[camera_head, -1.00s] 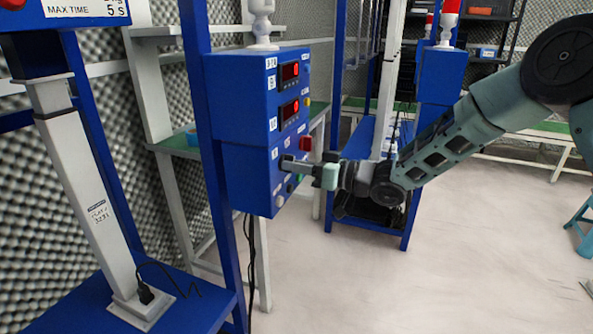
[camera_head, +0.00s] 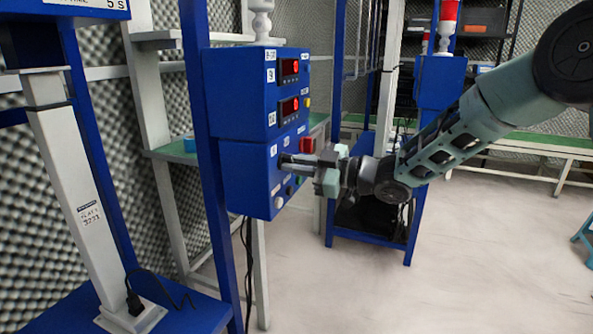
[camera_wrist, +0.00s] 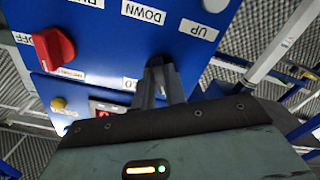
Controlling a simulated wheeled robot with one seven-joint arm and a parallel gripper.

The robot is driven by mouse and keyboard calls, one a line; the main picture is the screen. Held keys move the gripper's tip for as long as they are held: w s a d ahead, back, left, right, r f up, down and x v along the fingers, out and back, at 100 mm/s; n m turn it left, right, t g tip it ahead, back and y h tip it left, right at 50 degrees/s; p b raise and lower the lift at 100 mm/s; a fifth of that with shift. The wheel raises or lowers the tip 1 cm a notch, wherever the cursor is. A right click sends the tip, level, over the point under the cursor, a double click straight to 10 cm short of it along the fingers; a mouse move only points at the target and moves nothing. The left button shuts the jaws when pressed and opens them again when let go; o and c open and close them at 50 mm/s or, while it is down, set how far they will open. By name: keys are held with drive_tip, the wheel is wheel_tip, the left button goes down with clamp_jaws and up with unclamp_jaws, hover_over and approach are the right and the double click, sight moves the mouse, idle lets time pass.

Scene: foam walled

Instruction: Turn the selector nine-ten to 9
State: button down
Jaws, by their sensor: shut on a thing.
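A blue control box (camera_head: 235,95) has red displays on its upper part and knobs and buttons on its lower part. My gripper (camera_head: 284,159) reaches from the right to the lower panel, its fingertips at the panel face. In the wrist view its dark fingers (camera_wrist: 160,77) are close together at the panel, shut on what looks like the selector. The selector itself is hidden by the fingers, so its pointing direction cannot be read. A white label (camera_wrist: 130,84) beside the fingers is partly covered.
A red knob (camera_wrist: 55,48) and a yellow button (camera_wrist: 58,103) stand beside the fingers. White DOWN (camera_wrist: 143,12) and UP (camera_wrist: 198,29) labels are on the panel. A blue post (camera_head: 208,150) stands left of the box.

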idle(0.4)
drive_tip(key=c, duration=1.4)
unclamp_jaws()
drive_tip(key=shift+c, duration=0.2)
drive_tip(key=shift+d, duration=0.15)
drive_tip(key=p+v, duration=0.1)
drive_tip(key=v, duration=1.6)
drive_tip(key=shift+p, duration=0.3)
